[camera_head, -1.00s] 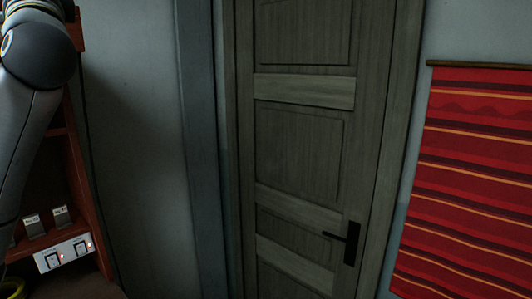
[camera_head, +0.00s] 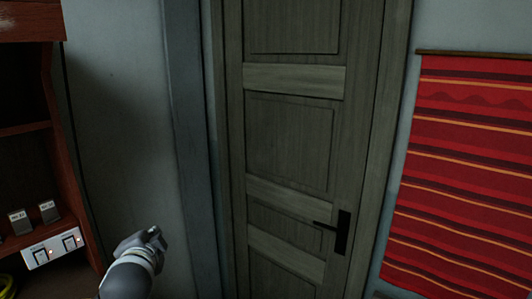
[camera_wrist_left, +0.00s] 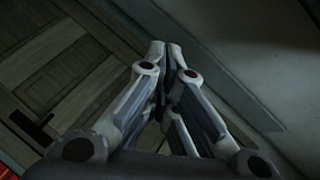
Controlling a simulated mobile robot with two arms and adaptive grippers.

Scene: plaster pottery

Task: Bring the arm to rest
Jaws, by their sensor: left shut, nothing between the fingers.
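My left gripper (camera_head: 153,233) shows low in the head view, left of the door, in front of the grey wall. In the left wrist view its fingers (camera_wrist_left: 165,48) are closed together with nothing between them. The left wrist view looks toward the door and the wall beside it. My right gripper is not in either view.
A dark wooden door (camera_head: 290,150) with a black handle (camera_head: 342,232) is closed ahead. A red striped hanging (camera_head: 465,170) is on the right wall. At left, a reddish-brown shelf unit (camera_head: 85,225) holds a white switch panel (camera_head: 52,249) and small labelled blocks (camera_head: 20,222).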

